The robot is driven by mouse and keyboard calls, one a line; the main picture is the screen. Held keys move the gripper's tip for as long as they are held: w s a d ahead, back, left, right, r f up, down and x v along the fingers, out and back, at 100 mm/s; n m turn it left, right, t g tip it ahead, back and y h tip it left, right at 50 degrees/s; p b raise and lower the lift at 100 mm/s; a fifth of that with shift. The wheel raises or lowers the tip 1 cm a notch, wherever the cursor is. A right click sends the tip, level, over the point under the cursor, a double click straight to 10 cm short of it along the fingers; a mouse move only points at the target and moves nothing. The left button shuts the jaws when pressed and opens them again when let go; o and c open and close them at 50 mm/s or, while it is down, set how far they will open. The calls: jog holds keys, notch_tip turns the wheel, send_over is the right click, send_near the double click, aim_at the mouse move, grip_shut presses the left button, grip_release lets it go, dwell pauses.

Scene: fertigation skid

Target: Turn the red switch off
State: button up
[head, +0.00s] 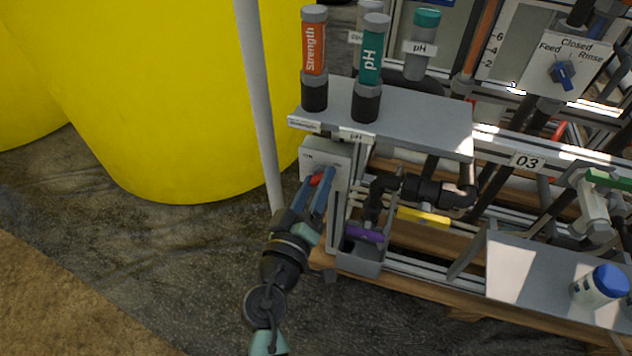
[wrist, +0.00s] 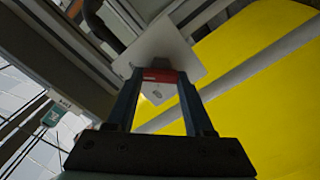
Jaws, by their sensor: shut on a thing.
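The red switch (head: 317,179) is on a pale switch box (head: 318,158) at the left end of the skid. An "ON" label shows on the box face in the head view. In the wrist view the red switch (wrist: 160,75) lies between my fingertips, in front of the square pale plate (wrist: 165,45). My gripper (head: 319,186) reaches up to the box from below, its two blue fingers shut on the red switch. In the wrist view my gripper (wrist: 157,84) has a finger on each side of it. The switch's exact angle is hard to read.
A grey shelf (head: 425,115) with Strength and pH probes (head: 368,70) stands just above the box. A purple-handled valve (head: 364,233) and black pipes are close to the right. A pale upright pole (head: 258,100) and a yellow tank (head: 170,100) are on the left.

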grip_shut()
jog(key=n, duration=0.3)
jog(key=shift+n+p, duration=0.3)
jog(key=shift+p, duration=0.05)
jog(key=n+p, duration=0.1)
jog(key=n, duration=0.3)
jog(key=shift+n, duration=0.3)
jog(key=n+p, duration=0.2)
jog(key=n, duration=0.3)
jog(key=shift+f, duration=0.1)
jog(key=shift+f+n+p, duration=0.15)
jog(key=shift+n+p, duration=0.65)
jog(key=shift+n, duration=1.6)
